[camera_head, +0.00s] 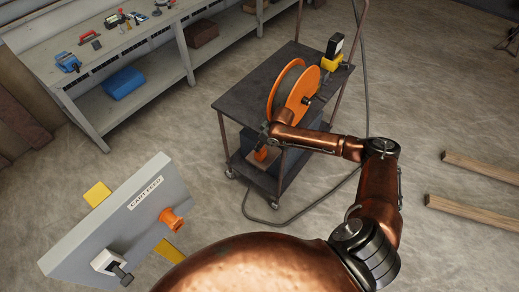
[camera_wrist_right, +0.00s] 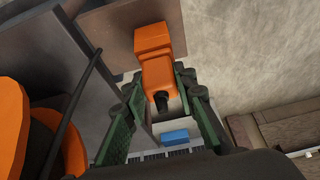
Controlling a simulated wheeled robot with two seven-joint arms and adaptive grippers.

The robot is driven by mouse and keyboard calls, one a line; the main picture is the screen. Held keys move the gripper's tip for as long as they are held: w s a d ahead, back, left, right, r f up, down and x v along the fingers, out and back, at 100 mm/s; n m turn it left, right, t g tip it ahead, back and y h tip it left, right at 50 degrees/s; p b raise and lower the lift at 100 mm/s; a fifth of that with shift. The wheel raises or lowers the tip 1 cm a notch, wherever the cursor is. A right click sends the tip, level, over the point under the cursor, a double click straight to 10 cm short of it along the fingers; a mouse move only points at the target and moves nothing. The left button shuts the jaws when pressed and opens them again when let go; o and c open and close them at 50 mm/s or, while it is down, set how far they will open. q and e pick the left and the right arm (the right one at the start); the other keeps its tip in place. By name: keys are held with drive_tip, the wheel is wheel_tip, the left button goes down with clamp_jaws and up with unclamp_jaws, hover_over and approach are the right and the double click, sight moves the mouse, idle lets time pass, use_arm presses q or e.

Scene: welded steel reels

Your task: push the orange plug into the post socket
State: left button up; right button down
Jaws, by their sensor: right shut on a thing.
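The orange plug (camera_wrist_right: 158,62) is a blocky orange body with a black stub, held between the green-padded fingers of my right gripper (camera_wrist_right: 162,100). In the head view the plug (camera_head: 261,154) shows beside the cart's near side, below its top, and my right gripper (camera_head: 266,138) is partly hidden by its own arm. A grey panel (camera_head: 150,228) labelled CART FEED stands at lower left, apart from the gripper. An orange round flanged socket (camera_head: 172,219) sticks out of its face, with a grey-and-black fitting (camera_head: 111,265) lower down. My left gripper is not in view.
The dark cart (camera_head: 243,97) carries an orange-flanged reel (camera_head: 292,92) and a yellow-black device (camera_head: 332,55). A cable (camera_head: 345,181) runs along the floor beside it. A workbench (camera_head: 75,45) with tools stands at upper left. Timbers (camera_head: 480,168) lie at right.

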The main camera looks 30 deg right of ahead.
drive_tip(key=shift+w+r+p, duration=0.1)
drive_tip(key=shift+r+p, duration=0.5)
drive_tip(key=shift+p, duration=0.4)
idle(0.8)
drive_tip(key=shift+r, duration=0.1)
drive_tip(key=shift+r+p, duration=3.85)
drive_tip(key=shift+p, duration=0.35)
drive_tip(key=shift+r, duration=0.1)
